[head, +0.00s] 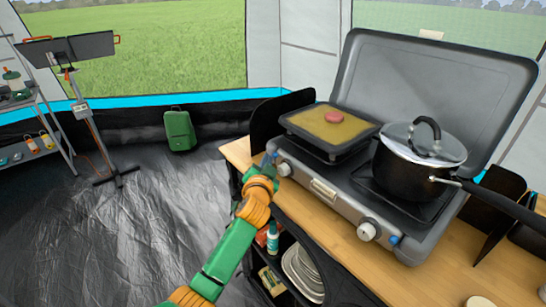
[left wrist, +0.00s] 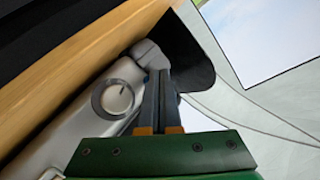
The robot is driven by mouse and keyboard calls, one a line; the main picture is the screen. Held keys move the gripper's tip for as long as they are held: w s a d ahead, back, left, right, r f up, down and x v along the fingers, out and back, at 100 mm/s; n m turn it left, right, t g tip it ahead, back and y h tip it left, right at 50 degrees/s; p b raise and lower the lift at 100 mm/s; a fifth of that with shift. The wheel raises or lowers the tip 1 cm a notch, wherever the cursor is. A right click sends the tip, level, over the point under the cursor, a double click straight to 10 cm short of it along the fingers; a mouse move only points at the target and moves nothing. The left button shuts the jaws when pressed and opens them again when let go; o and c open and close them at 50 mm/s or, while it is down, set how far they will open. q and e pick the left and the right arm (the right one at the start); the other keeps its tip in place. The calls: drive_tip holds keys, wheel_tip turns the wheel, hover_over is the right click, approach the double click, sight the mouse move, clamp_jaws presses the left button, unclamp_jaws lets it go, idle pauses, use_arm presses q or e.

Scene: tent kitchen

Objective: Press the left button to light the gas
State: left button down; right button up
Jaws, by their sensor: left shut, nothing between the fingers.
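The grey camping stove (head: 322,184) stands open on the wooden counter, its left knob (head: 284,169) and right knob (head: 368,230) on the front panel. My left gripper (head: 270,159) is shut and empty, with its tips at the left front corner of the stove, just left of the left knob. In the left wrist view the closed fingers (left wrist: 158,78) reach the stove's grey corner (left wrist: 149,54), beside the left knob (left wrist: 117,97). The left button is hidden behind the fingertips, and I cannot tell whether they touch it. A blue right button (head: 394,239) shows beside the right knob. My right gripper is out of view.
A square pan (head: 310,140) with yellow food and a pink round piece sits on the left burner. A lidded black pot (head: 405,176) sits on the right one, its handle reaching right. A dark windscreen panel (head: 268,118) stands behind my left gripper.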

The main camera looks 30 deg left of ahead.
use_arm(q)
drive_tip(key=shift+w+d, duration=0.15)
drive_tip(key=shift+w, duration=0.2)
drive_tip(key=shift+s, duration=0.1)
idle(0.5)
drive_tip(key=shift+s+r+p, duration=0.1)
drive_tip(key=shift+s+p, duration=0.25)
drive_tip(key=shift+s+a, duration=0.3)
drive_tip(key=shift+s, duration=0.05)
drive_tip(key=shift+s+a+p, duration=0.15)
drive_tip(key=shift+s+p, duration=0.15)
drive_tip(key=shift+p, duration=0.2)
drive_tip(key=s, duration=0.1)
drive_tip(key=s+a+p, duration=0.1)
drive_tip(key=s+p, duration=0.1)
drive_tip(key=s, duration=0.1)
drive_tip(key=shift+a, duration=0.3)
